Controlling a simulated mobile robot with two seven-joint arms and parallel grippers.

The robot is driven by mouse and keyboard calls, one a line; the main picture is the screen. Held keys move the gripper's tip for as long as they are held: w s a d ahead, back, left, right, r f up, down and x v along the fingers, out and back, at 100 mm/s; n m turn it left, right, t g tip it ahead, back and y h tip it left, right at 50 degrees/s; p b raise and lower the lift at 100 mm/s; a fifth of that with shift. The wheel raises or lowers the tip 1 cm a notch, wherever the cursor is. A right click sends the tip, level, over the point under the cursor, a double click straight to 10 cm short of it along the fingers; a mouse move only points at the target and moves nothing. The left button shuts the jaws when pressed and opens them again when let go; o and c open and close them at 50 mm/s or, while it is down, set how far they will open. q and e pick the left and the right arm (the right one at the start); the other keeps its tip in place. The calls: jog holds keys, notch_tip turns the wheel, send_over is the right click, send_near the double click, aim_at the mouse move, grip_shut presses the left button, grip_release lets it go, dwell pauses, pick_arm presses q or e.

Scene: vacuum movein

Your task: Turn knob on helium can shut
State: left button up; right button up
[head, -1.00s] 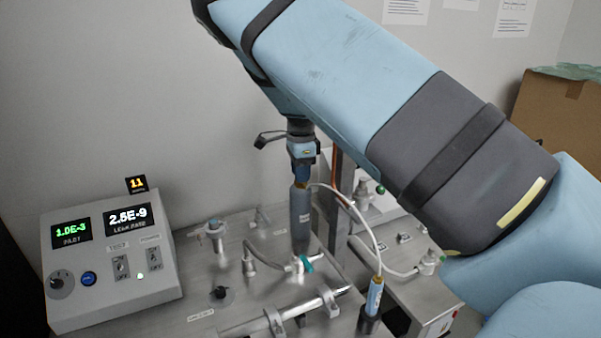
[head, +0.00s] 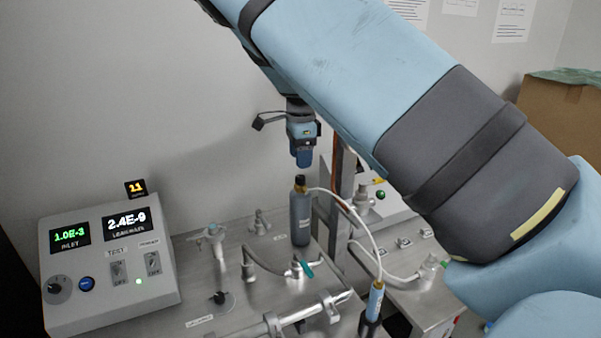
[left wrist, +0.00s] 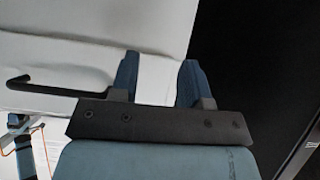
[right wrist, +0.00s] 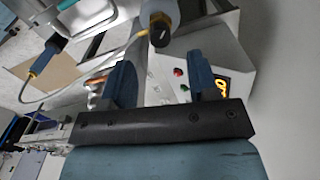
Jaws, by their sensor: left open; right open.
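The helium can (head: 300,218) is a grey cylinder standing upright on the metal bench top, with a dark and brass-coloured knob (head: 300,182) on top and a white hose leading from it. My right gripper (head: 303,163) hangs just above the knob, apart from it, pointing down. In the right wrist view the can's top and knob (right wrist: 160,32) show beyond the open, empty fingers (right wrist: 160,82). My left gripper (left wrist: 158,78) is open and empty; only the left wrist view shows it, facing a pale surface.
A control box (head: 110,265) with lit displays stands at the left. Pipes and valves, including a teal-handled one (head: 303,268), crowd the bench in front of the can. A blue probe (head: 375,300) sits in a holder at the front. A cardboard box (head: 560,110) is at the right.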

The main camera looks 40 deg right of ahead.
aim_at(301, 177)
notch_tip(301, 177, up, 8)
jog(key=shift+f, duration=0.1)
dwell(0.7)
